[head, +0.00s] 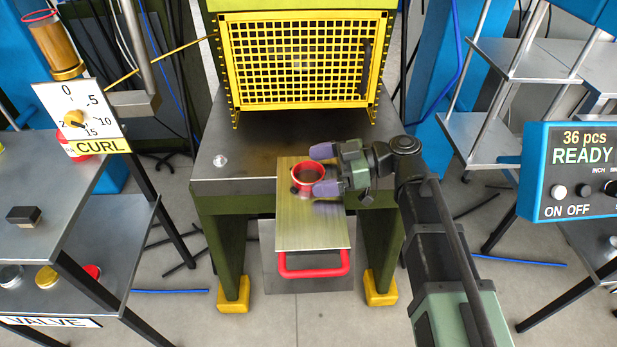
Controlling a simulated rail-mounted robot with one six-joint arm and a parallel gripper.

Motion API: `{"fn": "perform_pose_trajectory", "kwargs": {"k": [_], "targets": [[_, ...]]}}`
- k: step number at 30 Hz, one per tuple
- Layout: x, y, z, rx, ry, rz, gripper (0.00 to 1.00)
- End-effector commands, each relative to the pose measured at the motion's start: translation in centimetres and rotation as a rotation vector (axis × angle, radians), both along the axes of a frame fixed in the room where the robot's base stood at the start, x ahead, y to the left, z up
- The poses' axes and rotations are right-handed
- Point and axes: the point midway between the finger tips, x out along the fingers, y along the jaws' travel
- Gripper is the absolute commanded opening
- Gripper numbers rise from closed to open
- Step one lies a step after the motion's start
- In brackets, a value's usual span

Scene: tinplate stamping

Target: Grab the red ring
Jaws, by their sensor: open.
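The red ring (295,175) sits on a brass-coloured plate (311,231) at the front of the press table. It looks like a short round collar with a dark inside, and a small dark knob shows at its left side. My gripper (322,170) reaches in from the right with its purple-tipped fingers apart. One fingertip is at the ring's far right and the other at its near right. I cannot tell whether either fingertip touches the ring.
A yellow mesh guard (296,62) stands behind the table. A red handle (314,268) hangs at the plate's front edge. A shelf with a CURL dial (80,117) is on the left. A blue READY panel (572,172) is on the right. The table left of the plate is mostly clear.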

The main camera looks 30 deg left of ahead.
Motion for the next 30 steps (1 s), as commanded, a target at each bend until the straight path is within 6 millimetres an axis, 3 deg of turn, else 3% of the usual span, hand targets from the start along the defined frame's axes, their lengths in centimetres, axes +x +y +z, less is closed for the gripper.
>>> {"fn": "perform_pose_trajectory", "kwargs": {"k": [3,9,19,30], "targets": [[-1.07,1.41,-0.50,0.000,0.000,0.001,1.00],[-1.11,1.52,-0.39,0.000,0.001,-0.001,1.00],[-1.09,1.51,-0.40,0.000,0.001,-0.001,0.52],[-1.10,1.50,0.09,-0.001,0.001,0.000,0.51]]}}
